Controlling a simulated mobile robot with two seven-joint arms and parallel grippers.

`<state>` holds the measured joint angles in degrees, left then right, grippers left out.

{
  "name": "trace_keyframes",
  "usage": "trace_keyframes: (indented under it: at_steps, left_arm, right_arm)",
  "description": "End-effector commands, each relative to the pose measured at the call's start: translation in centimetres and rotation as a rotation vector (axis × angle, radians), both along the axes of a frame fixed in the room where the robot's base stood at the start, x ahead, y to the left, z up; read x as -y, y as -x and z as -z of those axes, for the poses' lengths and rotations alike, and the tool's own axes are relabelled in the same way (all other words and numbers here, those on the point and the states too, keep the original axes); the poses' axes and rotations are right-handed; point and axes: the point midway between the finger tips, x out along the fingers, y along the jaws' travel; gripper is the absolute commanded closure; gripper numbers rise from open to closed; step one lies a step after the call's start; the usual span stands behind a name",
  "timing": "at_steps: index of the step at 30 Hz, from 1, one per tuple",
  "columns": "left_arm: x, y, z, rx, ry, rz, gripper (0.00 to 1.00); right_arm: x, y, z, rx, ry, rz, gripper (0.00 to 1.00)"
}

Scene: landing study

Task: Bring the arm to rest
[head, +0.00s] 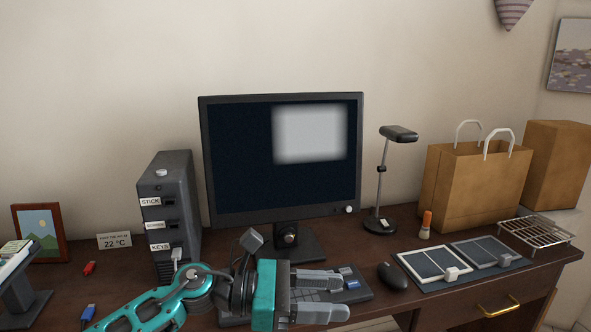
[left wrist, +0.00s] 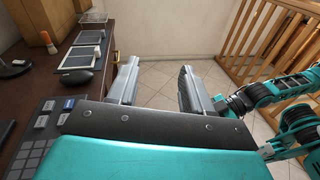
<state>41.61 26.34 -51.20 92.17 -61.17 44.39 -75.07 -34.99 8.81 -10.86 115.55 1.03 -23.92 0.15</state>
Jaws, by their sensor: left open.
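My left arm comes in from the lower left in the head view. Its left gripper (head: 322,297) is over the keyboard (head: 355,290) in front of the monitor (head: 283,165). In the left wrist view the left gripper (left wrist: 160,85) has its two fingers wide apart, with nothing between them but the tiled floor beyond the desk edge. The teal and black arm at the right of the left wrist view is mine. My right gripper cannot be made out in either view.
The mouse (head: 392,276), two framed panels and a wire rack (head: 535,233) lie to the right. A desk lamp (head: 381,180), paper bag (head: 475,185) and black tower (head: 170,210) stand behind. Open floor (left wrist: 155,78) lies past the desk.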

Motion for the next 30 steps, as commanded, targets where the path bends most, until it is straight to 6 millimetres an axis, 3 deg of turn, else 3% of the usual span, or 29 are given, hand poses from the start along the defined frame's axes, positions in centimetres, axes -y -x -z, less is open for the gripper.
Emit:
trace_keyframes:
  at_steps: [3, 6, 11, 17, 23, 24, 30]
  left_arm:
    - [0.1, 0.4, -1.2, -0.382, 0.253, -0.126, 0.50]
    - [-1.2, 0.0, -1.3, -0.713, 0.460, -0.230, 0.50]
    - [-5.1, -0.9, 1.0, -1.246, 0.797, -0.392, 0.50]
    - [-11.8, 0.6, 8.0, -1.886, 1.260, -0.591, 0.50]
    - [-18.1, 6.8, 16.6, -2.394, 1.785, -0.777, 0.50]
    - [-19.1, 8.2, 17.9, 2.367, -1.810, 0.776, 0.50]
    - [-21.8, 13.7, 21.9, 2.004, -1.695, 0.681, 0.50]
  right_arm:
    - [0.1, 0.2, -0.6, -0.008, 0.002, 0.004, 0.57]
    - [0.1, 0.2, -1.3, 0.000, 0.000, 0.007, 0.57]
    - [0.2, 0.2, -2.0, 0.002, 0.001, 0.013, 0.57]
    - [0.6, 0.3, -2.8, 0.005, 0.009, 0.018, 0.57]
    - [1.1, 0.4, -3.4, 0.004, 0.019, 0.025, 0.57]
    - [1.3, 0.5, -3.4, 0.001, 0.021, 0.027, 0.57]
    - [1.5, 0.7, -3.6, 0.003, 0.026, 0.029, 0.57]
